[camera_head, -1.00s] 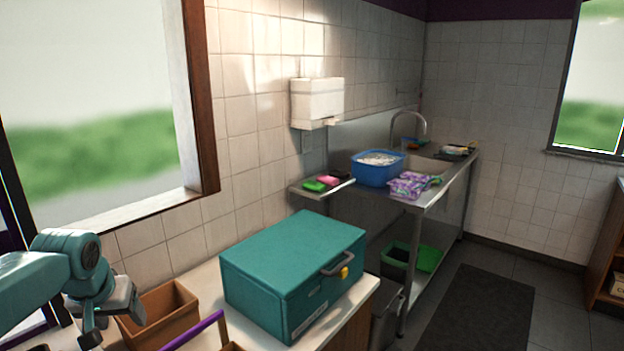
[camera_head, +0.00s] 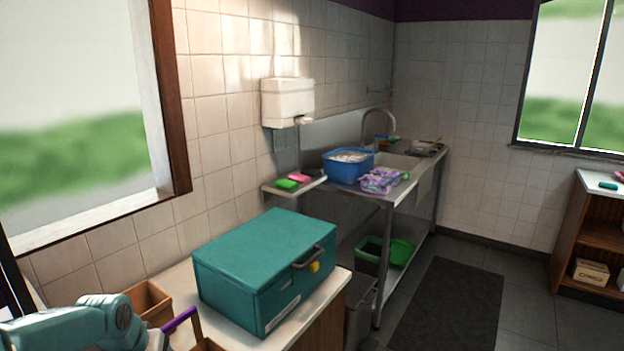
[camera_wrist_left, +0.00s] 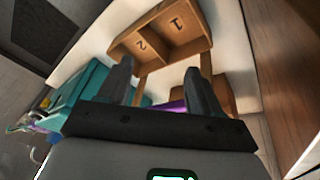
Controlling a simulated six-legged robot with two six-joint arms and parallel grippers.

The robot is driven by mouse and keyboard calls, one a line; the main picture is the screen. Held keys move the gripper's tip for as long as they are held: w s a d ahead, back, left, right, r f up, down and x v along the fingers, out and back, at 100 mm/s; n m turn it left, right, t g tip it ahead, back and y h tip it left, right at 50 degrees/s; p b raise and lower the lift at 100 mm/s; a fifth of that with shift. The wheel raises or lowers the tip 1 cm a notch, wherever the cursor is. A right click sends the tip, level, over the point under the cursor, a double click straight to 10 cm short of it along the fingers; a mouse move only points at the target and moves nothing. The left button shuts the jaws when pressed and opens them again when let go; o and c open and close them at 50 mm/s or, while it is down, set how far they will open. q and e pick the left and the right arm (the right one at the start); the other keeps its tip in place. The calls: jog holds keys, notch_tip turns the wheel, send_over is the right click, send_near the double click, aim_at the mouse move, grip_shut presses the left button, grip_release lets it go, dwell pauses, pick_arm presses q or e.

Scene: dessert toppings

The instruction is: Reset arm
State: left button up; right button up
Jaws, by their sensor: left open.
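My left arm (camera_head: 78,325) comes in at the bottom left of the head view, with its gripper end cut off by the lower edge. The left wrist view shows my left gripper (camera_wrist_left: 160,88) with its two dark fingers apart and nothing between them. Beyond the fingers is a wooden box (camera_wrist_left: 172,32) with two compartments marked 1 and 2. My right gripper is not in view.
A teal case (camera_head: 262,250) stands on the counter (camera_head: 180,275), beside a brown wooden box (camera_head: 148,300) and a purple handle (camera_head: 180,320). A metal sink table (camera_head: 400,190) holds a blue tub (camera_head: 347,170). The floor mat (camera_head: 450,310) is clear.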

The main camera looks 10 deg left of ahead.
pick_arm(q)
jog(key=s+d+f+m+g+h, duration=0.1)
jog(key=s+d+f, duration=0.2)
jog(key=d+f, duration=0.5)
jog(key=s+d+f+h, duration=0.25)
jog(key=d+f, duration=0.35)
jog(key=f, duration=0.3)
jog(key=s+d+f+g, duration=0.1)
jog(key=s+d+f, duration=0.4)
jog(key=s, duration=0.3)
jog(key=s+d+f+g, duration=0.1)
jog(key=s+d+f, duration=0.3)
jog(key=s, duration=0.5)
jog(key=shift+d+f, duration=0.35)
jog(key=shift+d, duration=0.5)
jog(key=c, duration=0.4)
jog(key=shift+s+a, duration=0.1)
jog(key=shift+a, duration=0.05)
